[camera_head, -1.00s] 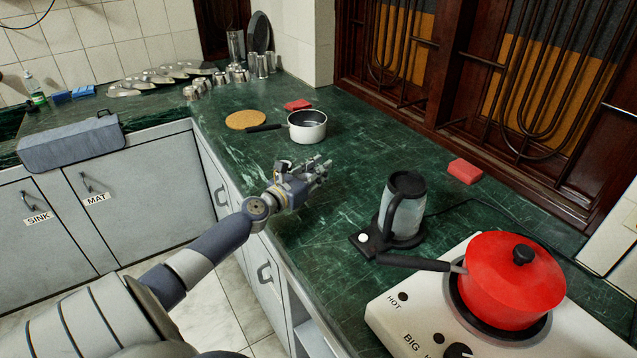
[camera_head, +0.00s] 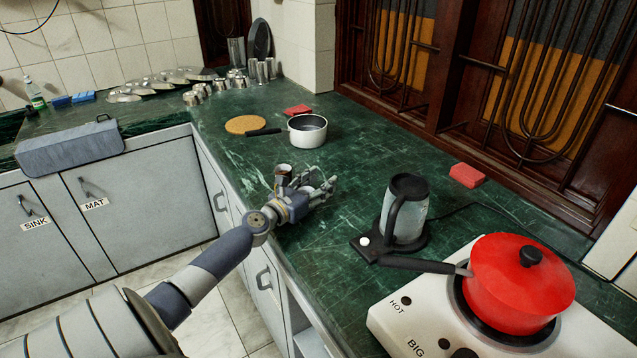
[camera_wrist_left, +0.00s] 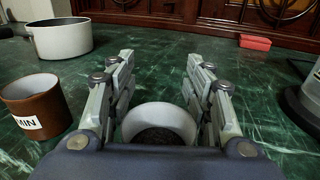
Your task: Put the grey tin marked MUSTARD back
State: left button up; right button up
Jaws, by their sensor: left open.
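A round grey-white tin (camera_wrist_left: 160,120) with dark contents stands between the fingers of my left gripper (camera_wrist_left: 160,88) in the left wrist view. No label shows on the part of it that I can see, so I cannot read MUSTARD. The fingers are open, one on each side of it. In the head view my left gripper (camera_head: 318,190) is low over the green counter near its front edge, and hides this tin. A brown cup (camera_wrist_left: 38,107) with a label ending in "MIN" stands left of the gripper; it also shows in the head view (camera_head: 283,171).
A white pot (camera_head: 307,131) stands behind the gripper, near a cork mat (camera_head: 247,124). A kettle (camera_head: 408,212) and a red pot (camera_head: 515,285) on a stove (camera_head: 400,325) are to the right. Red blocks (camera_head: 466,175) lie at the back. The counter between gripper and kettle is clear.

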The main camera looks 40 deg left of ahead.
pick_arm(q)
jog(key=shift+r, duration=0.1)
jog(key=s, duration=1.2)
jog(key=shift+d+r, duration=0.2)
jog(key=shift+d, duration=0.2)
dwell(1.8)
